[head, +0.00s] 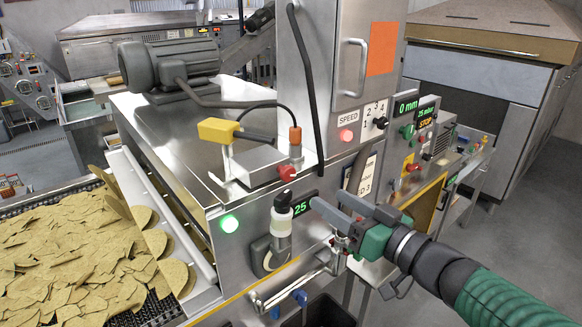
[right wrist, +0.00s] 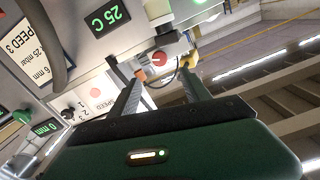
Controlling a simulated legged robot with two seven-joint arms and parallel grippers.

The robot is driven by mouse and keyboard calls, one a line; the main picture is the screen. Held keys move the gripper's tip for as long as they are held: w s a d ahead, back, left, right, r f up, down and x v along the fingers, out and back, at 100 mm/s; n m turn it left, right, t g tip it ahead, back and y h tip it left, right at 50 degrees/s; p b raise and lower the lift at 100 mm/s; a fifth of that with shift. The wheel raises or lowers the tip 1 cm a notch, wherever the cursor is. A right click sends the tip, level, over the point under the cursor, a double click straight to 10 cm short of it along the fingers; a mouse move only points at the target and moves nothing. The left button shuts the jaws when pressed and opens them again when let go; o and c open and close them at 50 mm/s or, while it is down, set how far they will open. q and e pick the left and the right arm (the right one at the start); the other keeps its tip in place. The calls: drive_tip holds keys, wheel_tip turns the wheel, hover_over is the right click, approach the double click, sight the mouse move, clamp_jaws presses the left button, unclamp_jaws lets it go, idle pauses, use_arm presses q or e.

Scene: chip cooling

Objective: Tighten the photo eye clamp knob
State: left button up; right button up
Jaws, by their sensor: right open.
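The yellow photo eye (head: 217,130) sits on a metal bracket on top of the steel machine housing. A red knob (head: 287,172), which looks like the clamp knob, sticks out at the front of this bracket, below an orange-capped cylinder (head: 295,140). My right gripper (head: 328,197) is open and empty, in front of the machine, to the right of and below the knob. In the right wrist view the red knob (right wrist: 159,58) shows beyond and between the open fingers, apart from them. My left gripper is not in view.
A white bottle with a black cap (head: 281,228) stands on the machine's front, left of my fingers, near a green "25" display (head: 303,205). The tall steel cabinet (head: 350,75) rises behind. Chips (head: 75,250) lie on the conveyor at left. Open floor is at right.

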drive_tip(key=p, duration=0.2)
approach(290, 176)
drive_tip(key=x, duration=0.4)
drive_tip(key=shift+w+d+r, duration=0.1)
drive_tip(key=shift+w, duration=0.3)
drive_tip(key=p+x, duration=0.1)
drive_tip(key=x, duration=0.1)
drive_tip(key=p+x, duration=0.1)
drive_tip(key=x, duration=0.1)
drive_tip(key=shift+s+a+r, duration=0.1)
drive_tip(key=shift+a, duration=0.35)
drive_tip(key=shift+w+a, duration=0.3)
drive_tip(key=shift+a, duration=0.05)
drive_tip(key=shift+w+d, duration=0.1)
drive_tip(key=shift+d, duration=0.05)
drive_tip(key=shift+d, duration=0.2)
drive_tip(key=c, duration=0.4)
drive_tip(key=shift+c, duration=1.3)
drive_tip(key=shift+a, duration=0.15)
clamp_jaws()
